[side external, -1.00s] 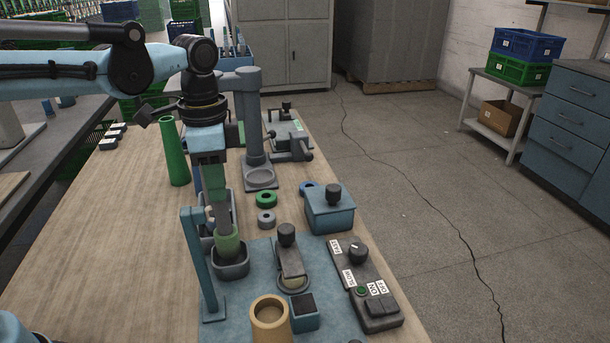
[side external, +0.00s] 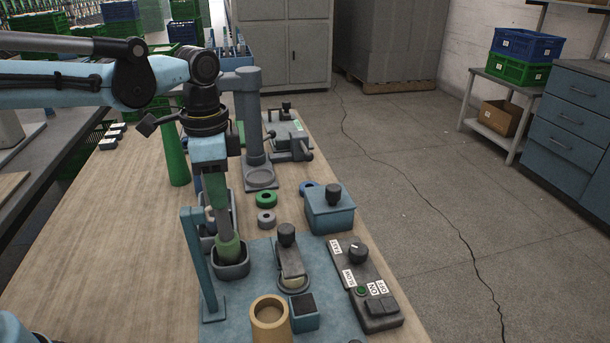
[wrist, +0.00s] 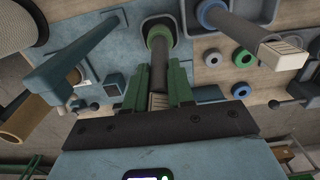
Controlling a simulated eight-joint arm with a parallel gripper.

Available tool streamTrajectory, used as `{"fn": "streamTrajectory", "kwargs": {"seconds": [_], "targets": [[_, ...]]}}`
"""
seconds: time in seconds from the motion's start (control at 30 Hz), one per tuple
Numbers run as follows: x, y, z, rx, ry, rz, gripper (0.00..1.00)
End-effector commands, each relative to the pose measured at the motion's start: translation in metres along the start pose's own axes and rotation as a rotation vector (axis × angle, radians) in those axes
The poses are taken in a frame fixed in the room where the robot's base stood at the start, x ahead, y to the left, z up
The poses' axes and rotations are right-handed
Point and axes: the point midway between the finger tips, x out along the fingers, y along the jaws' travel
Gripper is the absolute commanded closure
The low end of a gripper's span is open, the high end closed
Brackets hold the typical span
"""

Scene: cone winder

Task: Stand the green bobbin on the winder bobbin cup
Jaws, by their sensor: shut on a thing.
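My gripper (side external: 213,187) points down over the dark cup (side external: 231,270) at the corner of the blue winder plate. It is shut on the green bobbin (side external: 229,247), which has a grey shaft and a green lower end. In the wrist view the green fingers (wrist: 156,80) close around the shaft, and the bobbin's green end (wrist: 158,36) sits inside the cup's rim (wrist: 140,38). The bobbin looks close to upright, with a slight tilt in the side view. Its lowest part is hidden by the cup wall, so I cannot tell whether it touches the floor.
A blue-grey post (side external: 200,262) stands just left of the cup. A tan cone holder (side external: 269,318), a knobbed lever (side external: 288,258) and a control box (side external: 365,285) are nearby. Green (side external: 266,198) and grey rings lie behind. The wooden table is clear at left.

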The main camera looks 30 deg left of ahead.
Motion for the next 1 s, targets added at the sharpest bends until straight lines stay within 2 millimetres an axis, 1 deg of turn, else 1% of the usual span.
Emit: {"fn": "streamTrajectory", "kwargs": {"seconds": [0.23,0.57,0.87,0.9,0.97,1.0], "targets": [[0.001,0.000,0.000,0.000,0.000,0.000,1.00],[0.010,0.000,0.000,0.000,0.000,0.000,1.00],[0.010,0.000,0.000,0.000,0.000,0.000,1.00],[0.010,0.000,0.000,0.000,0.000,0.000,0.76],[0.010,0.000,0.000,0.000,0.000,0.000,0.67],[0.010,0.000,0.000,0.000,0.000,0.000,0.60]]}}
